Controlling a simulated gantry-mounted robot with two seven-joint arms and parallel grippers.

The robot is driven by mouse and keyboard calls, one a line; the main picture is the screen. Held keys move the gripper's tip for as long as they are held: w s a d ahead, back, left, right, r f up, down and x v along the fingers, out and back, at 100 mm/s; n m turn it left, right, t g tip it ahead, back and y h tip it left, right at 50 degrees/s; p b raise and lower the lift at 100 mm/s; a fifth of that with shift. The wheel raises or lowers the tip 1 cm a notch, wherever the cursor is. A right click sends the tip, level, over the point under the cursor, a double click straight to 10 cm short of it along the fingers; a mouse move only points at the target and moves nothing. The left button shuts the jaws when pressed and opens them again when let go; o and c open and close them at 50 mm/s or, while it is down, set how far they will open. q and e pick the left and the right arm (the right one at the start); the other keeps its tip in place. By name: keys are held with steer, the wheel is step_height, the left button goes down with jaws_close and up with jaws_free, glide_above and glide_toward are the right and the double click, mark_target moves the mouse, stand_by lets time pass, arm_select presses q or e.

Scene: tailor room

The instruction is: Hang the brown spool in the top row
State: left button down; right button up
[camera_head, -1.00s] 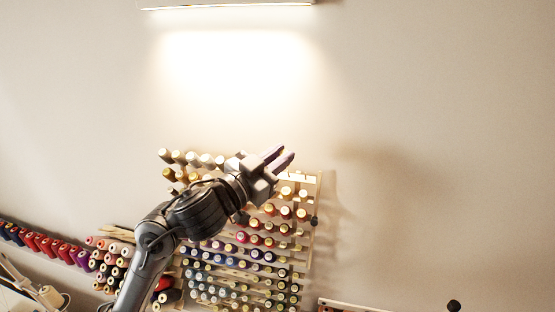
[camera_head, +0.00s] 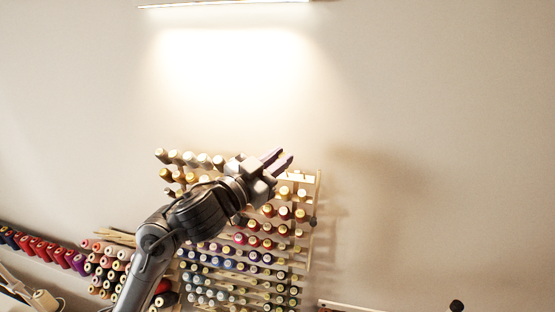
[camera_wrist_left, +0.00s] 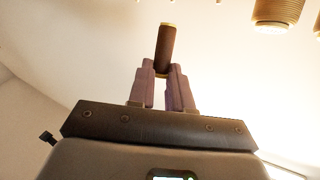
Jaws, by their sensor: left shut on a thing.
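The brown spool (camera_wrist_left: 166,45) shows in the left wrist view as a dark brown cylinder with a pale rim at its far end. My left gripper (camera_wrist_left: 165,75) is shut on its near end. In the head view my left gripper (camera_head: 279,160) is at the upper right of the thread rack (camera_head: 318,185), with its purple fingers pointing up and right; the brown spool cannot be made out there. The top row of spools (camera_head: 190,158) runs leftward from the gripper. Part of the rack is hidden behind my left arm. My right gripper is not in view.
Several rows of coloured spools (camera_head: 255,255) fill the rack below the gripper. Red and blue spools (camera_head: 40,247) stand on a shelf at the left. In the left wrist view a tan spool (camera_wrist_left: 275,12) hangs at the upper right. The wall right of the rack is bare.

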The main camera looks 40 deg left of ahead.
arm_select(q)
steer(key=shift+w+a+f+b, duration=0.25)
steer(key=shift+w+f+b, duration=0.2)
steer(key=shift+f+b, duration=0.25)
steer(key=shift+w+a+f+b, duration=0.2)
steer(key=shift+w+f+b, duration=0.3)
steer(key=shift+f, duration=0.3)
stand_by(0.7)
steer(key=shift+w+a+f+b, duration=0.25)
steer(key=shift+w+f+b, duration=0.1)
steer(key=shift+f+b, duration=0.4)
steer(key=c, duration=1)
jaws_free()
steer(key=shift+o, duration=0.2)
steer(key=shift+s, duration=0.15)
steer(key=s+f+b, duration=0.1)
steer(key=s+b, duration=0.2)
steer(key=s, duration=0.7)
steer(key=shift+s+b, duration=0.2)
steer(key=shift+b, duration=0.15)
steer(key=shift+f, duration=0.1)
